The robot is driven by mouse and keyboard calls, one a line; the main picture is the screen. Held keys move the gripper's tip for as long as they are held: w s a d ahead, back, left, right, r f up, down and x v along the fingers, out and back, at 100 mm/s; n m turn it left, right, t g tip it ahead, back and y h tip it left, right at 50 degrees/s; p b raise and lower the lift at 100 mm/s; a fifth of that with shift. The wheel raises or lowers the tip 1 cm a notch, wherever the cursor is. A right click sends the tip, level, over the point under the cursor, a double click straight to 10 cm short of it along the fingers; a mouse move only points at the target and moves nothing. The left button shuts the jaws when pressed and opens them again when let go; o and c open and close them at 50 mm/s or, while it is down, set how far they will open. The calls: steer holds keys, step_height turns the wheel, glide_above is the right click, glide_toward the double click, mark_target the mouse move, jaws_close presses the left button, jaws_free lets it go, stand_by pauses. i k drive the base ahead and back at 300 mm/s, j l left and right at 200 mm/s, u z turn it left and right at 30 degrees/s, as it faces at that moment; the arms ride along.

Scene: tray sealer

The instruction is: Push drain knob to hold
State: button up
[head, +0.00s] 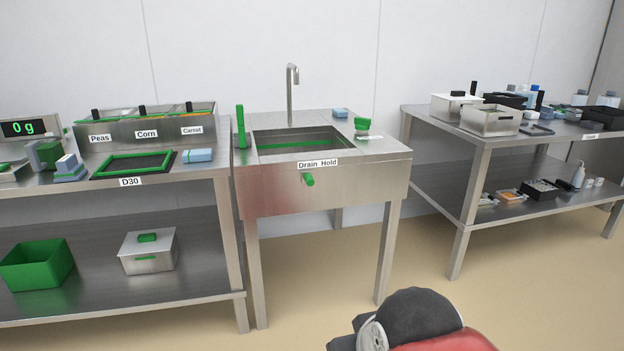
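The drain knob (308,180) is a small green knob on the front panel of the steel sink (262,192), pointing outward. It sits just below a white label (317,163) reading "Drain" and "Hold", roughly under the gap between the two words. Nothing touches the knob. The sink basin is open, with a green strip along its inside. Part of my arm, black, grey and red, shows at the bottom edge, well below and right of the knob. My gripper's fingers do not show.
A left bench (200,178) carries bins, a scale display and a green-framed mat. A tap (291,90), a green upright handle (240,126) and a green item (362,125) stand on the sink. A right table (483,145) holds containers. Floor before the sink is clear.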

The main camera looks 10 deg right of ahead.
mark_target(307, 177)
steer(key=i+j+z, duration=0.6)
steer(key=j, duration=0.3)
steer(key=i, duration=0.1)
